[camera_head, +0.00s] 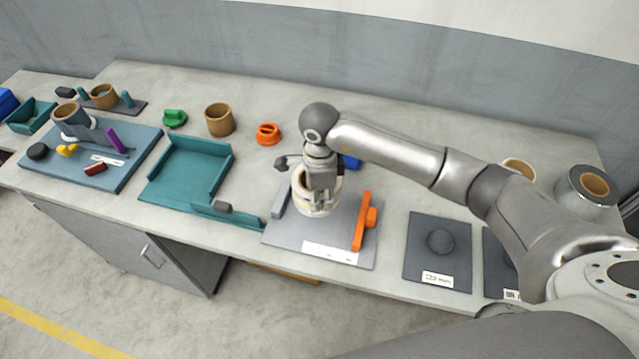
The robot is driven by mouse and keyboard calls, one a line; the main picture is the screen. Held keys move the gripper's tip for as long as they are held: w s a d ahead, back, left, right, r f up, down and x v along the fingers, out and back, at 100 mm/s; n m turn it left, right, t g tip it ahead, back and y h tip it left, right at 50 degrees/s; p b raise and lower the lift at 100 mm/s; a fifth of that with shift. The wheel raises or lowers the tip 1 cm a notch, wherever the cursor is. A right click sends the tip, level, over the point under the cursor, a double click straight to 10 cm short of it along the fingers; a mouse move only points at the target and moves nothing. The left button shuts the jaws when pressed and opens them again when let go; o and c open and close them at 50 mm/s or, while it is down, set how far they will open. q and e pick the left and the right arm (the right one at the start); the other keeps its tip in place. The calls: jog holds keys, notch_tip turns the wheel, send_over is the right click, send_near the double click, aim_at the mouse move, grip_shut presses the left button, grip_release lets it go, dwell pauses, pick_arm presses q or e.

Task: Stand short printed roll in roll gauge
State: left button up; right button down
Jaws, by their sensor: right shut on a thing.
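My right gripper (322,207) points down over the roll gauge (292,236), a grey plate with an orange stop (361,222) on its right and a grey block (282,200) on its left. The gripper is shut on a pale cream roll (303,196), taken as the short printed roll. The roll is between the block and the stop, mostly upright. The gripper hides much of it, and I cannot tell whether its base touches the plate. My left gripper is out of view.
A teal tray (165,191) lies left of the gauge. A blue-grey board (118,176) with small parts is further left. A brown roll (219,120) and orange part (268,134) stand behind. Dark pads (422,231) lie right. A metal-sided roll (573,192) stands far right.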

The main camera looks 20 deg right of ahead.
aim_at(320, 213)
jog(key=shift+m, duration=0.3)
jog(key=shift+f, duration=0.4)
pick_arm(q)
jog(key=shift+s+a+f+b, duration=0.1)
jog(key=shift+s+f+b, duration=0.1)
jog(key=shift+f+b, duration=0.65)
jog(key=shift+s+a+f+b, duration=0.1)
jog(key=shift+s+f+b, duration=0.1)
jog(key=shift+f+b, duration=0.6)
pick_arm(e)
jog(key=shift+w+f, duration=0.1)
jog(key=shift+f, duration=2.45)
pick_arm(q)
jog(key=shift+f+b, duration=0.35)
jog(key=shift+b, duration=0.15)
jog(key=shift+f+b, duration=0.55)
pick_arm(e)
jog(key=shift+f, duration=0.55)
jog(key=c, duration=1.5)
grip_release()
jog(key=shift+o, duration=0.2)
jog(key=shift+r+p, duration=3)
jog(key=shift+r, duration=2.5)
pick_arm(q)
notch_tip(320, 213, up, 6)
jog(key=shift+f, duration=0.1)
